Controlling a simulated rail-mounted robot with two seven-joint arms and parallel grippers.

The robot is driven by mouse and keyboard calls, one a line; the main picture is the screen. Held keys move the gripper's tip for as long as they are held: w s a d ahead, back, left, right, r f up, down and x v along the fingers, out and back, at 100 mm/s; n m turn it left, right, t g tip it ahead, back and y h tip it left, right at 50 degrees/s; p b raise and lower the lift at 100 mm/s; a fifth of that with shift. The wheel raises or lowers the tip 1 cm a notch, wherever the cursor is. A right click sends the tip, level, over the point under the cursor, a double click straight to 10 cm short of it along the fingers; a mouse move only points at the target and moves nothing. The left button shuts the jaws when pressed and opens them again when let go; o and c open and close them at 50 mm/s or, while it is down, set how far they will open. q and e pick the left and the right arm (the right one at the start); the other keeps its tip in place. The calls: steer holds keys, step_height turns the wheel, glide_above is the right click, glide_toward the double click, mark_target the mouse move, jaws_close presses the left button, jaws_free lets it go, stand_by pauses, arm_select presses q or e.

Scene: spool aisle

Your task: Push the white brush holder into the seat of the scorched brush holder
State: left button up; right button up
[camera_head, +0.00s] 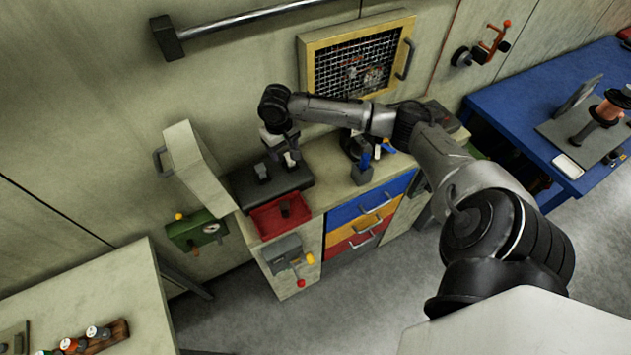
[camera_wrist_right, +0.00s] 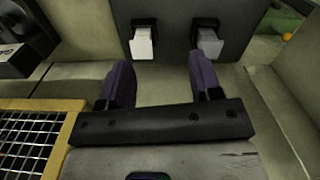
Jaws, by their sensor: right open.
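The white brush holder (camera_wrist_right: 143,44) stands out of a black seat in a dark block, on the left in the right wrist view. A greyer holder (camera_wrist_right: 208,44) sits in the seat beside it. The dark block (camera_head: 244,193) lies on the cabinet top in the head view. My right gripper (camera_head: 287,157) is over the block; its two fingers are apart and empty, also in the wrist view (camera_wrist_right: 162,84). Both holders lie ahead of the fingertips, with no visible contact. A dark piece (camera_head: 285,210) lies in a red tray (camera_head: 265,226); I cannot tell if it is scorched.
A raised pale panel (camera_head: 193,165) stands left of the block. A mesh window (camera_head: 357,60) is on the wall behind. A small grey block (camera_head: 362,172) and blue-handled items stand right on the cabinet top. A blue table (camera_head: 520,110) is at far right.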

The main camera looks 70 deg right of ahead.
steer(key=s+a+f+n+t+y, duration=0.1)
steer(key=s+a+f+n, duration=0.4)
steer(key=a, duration=0.6)
steer(key=s+a+f+n, duration=0.2)
steer(key=s+a+f, duration=0.55)
steer(key=a, duration=0.45)
steer(key=s+a+r+t, duration=0.1)
steer(key=s+a+r, duration=0.1)
steer(key=s, duration=0.4)
steer(key=s+a+r+t, duration=0.1)
steer(key=s+a+r, duration=0.1)
steer(key=s, duration=0.4)
steer(key=shift+a+n+t+h, duration=0.3)
steer(key=shift+a+n, duration=0.1)
steer(key=shift+a, duration=0.25)
